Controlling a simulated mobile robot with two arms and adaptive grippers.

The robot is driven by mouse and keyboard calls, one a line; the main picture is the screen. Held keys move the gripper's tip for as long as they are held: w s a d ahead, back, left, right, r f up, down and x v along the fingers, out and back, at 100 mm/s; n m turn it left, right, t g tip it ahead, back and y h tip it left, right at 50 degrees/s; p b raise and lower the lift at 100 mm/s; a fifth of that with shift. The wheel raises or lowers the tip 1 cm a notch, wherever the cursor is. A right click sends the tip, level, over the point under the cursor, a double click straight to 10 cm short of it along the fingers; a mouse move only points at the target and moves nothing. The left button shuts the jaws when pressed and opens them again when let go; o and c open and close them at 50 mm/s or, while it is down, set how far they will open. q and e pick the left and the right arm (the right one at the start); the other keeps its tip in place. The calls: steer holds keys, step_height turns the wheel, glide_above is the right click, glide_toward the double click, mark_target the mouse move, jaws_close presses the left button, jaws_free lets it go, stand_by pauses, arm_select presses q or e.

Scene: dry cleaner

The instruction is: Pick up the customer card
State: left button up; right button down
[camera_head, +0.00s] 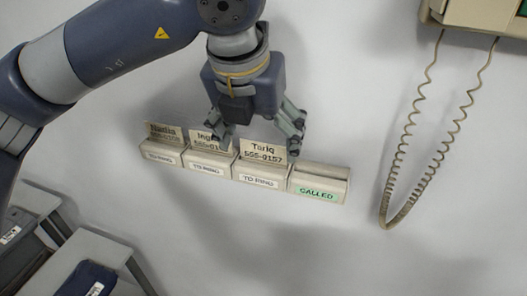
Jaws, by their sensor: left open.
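Three cream customer cards stand in a wall rack of small holders. The Tariq card (263,155), reading 555-0157, is in the third holder. The card starting "Ing" (204,142) is in the second holder, partly hidden by a gripper finger. The Nadia card (163,134) is in the first holder. My right gripper is not in view.
The first three holders (209,168) are labelled "TO RING"; the fourth holder (319,182) has a green "CALLED" label and shows no card. A coiled cord (399,150) hangs from a beige phone (487,14) at the right. Grey shelving (92,249) with dark items stands at the lower left.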

mark_target(263, 151)
arm_select(q)
steer(key=p+x, duration=0.1)
steer(key=x, duration=0.2)
steer(key=shift+w, duration=0.1)
steer(key=shift+d+f, duration=0.1)
steer(key=shift+f, duration=0.1)
steer(key=c, duration=0.5)
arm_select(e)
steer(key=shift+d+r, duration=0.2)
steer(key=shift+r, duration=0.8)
arm_select(q)
steer(key=shift+r, duration=0.15)
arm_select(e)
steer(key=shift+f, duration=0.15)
arm_select(q)
steer(key=shift+w+r+b, duration=0.1)
steer(key=shift+r+b, duration=0.5)
steer(key=shift+b+v, duration=0.85)
steer(key=shift+v, duration=0.15)
steer(key=s+a+r+b, duration=0.1)
steer(key=s+a+b, duration=0.5)
steer(key=s, duration=0.7)
steer(key=shift+s+a+r, duration=0.25)
steer(key=shift+a+r, duration=0.1)
steer(key=shift+a, duration=0.4)
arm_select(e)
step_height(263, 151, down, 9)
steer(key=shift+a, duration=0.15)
